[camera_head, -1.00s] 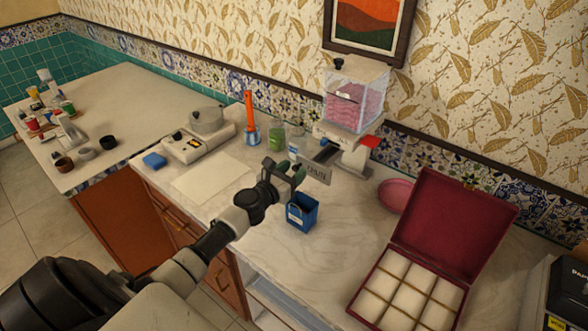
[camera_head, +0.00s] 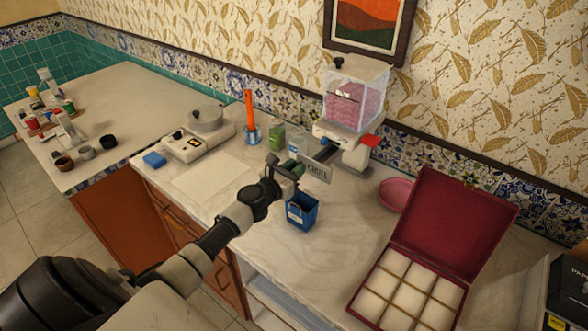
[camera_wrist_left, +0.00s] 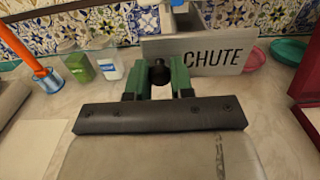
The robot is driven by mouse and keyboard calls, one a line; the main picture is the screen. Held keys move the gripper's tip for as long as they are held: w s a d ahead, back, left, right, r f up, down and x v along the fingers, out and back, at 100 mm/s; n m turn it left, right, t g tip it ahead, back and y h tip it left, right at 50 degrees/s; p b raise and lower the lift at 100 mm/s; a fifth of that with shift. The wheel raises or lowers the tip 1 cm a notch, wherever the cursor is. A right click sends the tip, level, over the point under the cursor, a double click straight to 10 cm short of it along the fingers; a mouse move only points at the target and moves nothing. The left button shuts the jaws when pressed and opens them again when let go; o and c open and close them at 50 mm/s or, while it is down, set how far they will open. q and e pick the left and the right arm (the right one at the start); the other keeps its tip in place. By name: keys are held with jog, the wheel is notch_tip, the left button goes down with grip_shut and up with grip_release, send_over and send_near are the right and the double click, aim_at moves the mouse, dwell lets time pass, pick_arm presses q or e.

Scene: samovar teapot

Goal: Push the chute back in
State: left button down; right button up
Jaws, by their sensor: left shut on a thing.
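The grey chute (camera_head: 315,174) has a front plate that reads CHUTE. It sticks out from the base of the dispenser (camera_head: 350,115), a clear bin of pink packets on a white and grey stand. The plate also fills the upper middle of the left wrist view (camera_wrist_left: 212,58). My left gripper (camera_head: 290,167) is at the left part of the plate. In the left wrist view its green fingers (camera_wrist_left: 158,78) are shut on the dark round knob (camera_wrist_left: 158,72) in front of the plate. My right gripper is not in view.
A blue box (camera_head: 302,212) stands just below the gripper on the counter. An open red divided case (camera_head: 455,225) lies to the right, with a pink dish (camera_head: 395,194) behind it. A green jar (camera_head: 277,135) and an orange-handled tool (camera_head: 249,112) stand to the left.

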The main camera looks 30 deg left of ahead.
pick_arm(q)
jog(key=w+b, duration=0.2)
jog(key=w, duration=0.5)
jog(key=shift+w+d, duration=0.25)
jog(key=shift+d, duration=0.05)
jog(key=shift+r, duration=0.1)
jog(key=c, duration=1.2)
grip_release()
jog(key=shift+w, duration=0.1)
jog(key=shift+c, duration=0.2)
jog(key=shift+o, duration=1.3)
jog(key=shift+w, duration=0.15)
jog(key=s, duration=0.3)
jog(key=s+p, duration=0.1)
jog(key=s, duration=0.7)
jog(key=shift+a, duration=0.4)
